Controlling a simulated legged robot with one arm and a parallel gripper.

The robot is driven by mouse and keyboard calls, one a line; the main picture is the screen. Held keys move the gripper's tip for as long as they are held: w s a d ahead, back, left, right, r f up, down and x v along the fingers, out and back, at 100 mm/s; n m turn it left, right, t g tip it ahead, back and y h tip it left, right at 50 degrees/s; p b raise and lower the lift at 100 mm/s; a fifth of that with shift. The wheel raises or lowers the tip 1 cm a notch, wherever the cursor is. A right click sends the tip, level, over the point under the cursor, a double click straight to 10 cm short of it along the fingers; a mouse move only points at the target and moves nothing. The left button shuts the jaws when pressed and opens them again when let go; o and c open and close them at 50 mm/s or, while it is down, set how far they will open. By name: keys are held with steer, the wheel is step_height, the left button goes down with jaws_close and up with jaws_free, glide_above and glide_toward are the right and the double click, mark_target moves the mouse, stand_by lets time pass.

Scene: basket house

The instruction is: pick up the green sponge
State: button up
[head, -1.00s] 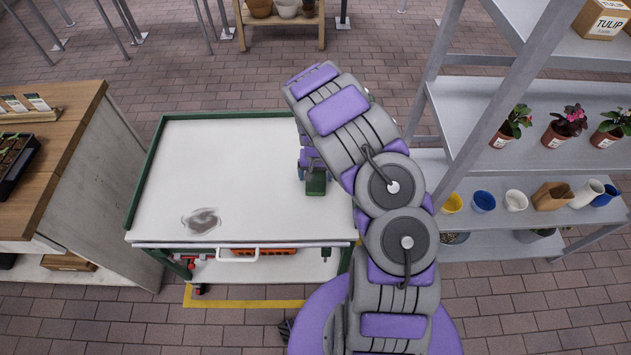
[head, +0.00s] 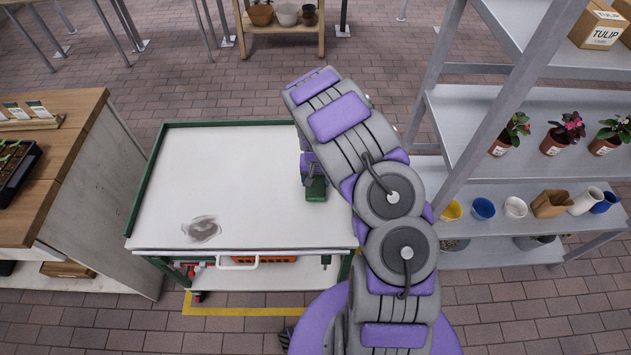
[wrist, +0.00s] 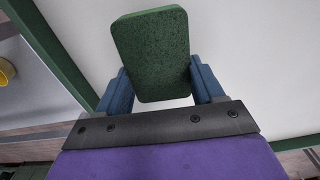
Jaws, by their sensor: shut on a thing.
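The green sponge (wrist: 152,50) is a dark green block with rounded corners. In the wrist view it sits between the two blue fingers of my gripper (wrist: 158,88), which is shut on it. In the head view the sponge (head: 316,189) shows just below my gripper (head: 309,170), over the right part of the white cart top (head: 240,170). I cannot tell whether the sponge touches the cart top or hangs just above it.
A grey smudge (head: 202,228) marks the cart top's front left. The cart has a raised green rim (head: 150,185). A wooden counter (head: 60,150) stands left. A metal shelf (head: 530,130) with plants and pots stands right. The cart top's middle is clear.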

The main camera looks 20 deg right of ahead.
steer(key=shift+s+r+p, duration=0.25)
steer(key=shift+r+p, duration=0.05)
steer(key=shift+r, duration=0.85)
steer(key=s, duration=0.5)
steer(key=s+a+p, duration=0.1)
steer(key=s, duration=0.4)
steer(key=s+r+p, duration=0.1)
steer(key=s, duration=0.4)
steer(key=shift+s+a+r, duration=0.1)
steer(key=shift+s+a, duration=0.1)
steer(key=shift+a, duration=0.05)
